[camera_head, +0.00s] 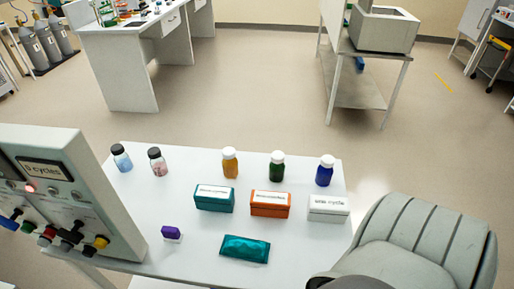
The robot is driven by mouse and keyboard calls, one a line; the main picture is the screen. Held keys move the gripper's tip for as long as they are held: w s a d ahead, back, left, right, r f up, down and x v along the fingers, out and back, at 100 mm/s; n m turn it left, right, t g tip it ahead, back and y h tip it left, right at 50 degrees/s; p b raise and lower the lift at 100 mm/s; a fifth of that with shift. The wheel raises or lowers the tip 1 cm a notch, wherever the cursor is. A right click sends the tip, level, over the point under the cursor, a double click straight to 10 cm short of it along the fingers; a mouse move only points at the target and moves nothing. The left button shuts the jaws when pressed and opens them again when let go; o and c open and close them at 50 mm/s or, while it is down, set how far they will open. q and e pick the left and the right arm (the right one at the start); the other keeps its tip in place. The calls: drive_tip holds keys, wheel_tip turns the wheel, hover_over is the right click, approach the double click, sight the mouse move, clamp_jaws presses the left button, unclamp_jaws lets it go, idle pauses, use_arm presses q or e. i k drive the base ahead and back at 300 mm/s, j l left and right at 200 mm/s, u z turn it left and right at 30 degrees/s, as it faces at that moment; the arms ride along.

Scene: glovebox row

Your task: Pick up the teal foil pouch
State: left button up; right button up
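The teal foil pouch (245,248) lies flat near the front edge of the white table (205,235). It looks shiny and crinkled, and nothing covers it. A teal box (214,200) with a white label stands behind it to the left. Neither of my grippers shows in the head view.
Behind the pouch stand an orange box (270,205), a white box (328,209) and several capped bottles (230,163). A small purple block (171,233) lies to the left. A control panel (65,195) borders the table's left; a grey ribbed chair-like shape (425,235) borders its right.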

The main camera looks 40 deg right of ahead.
sight(241, 248)
drive_tip(key=z, duration=1.2)
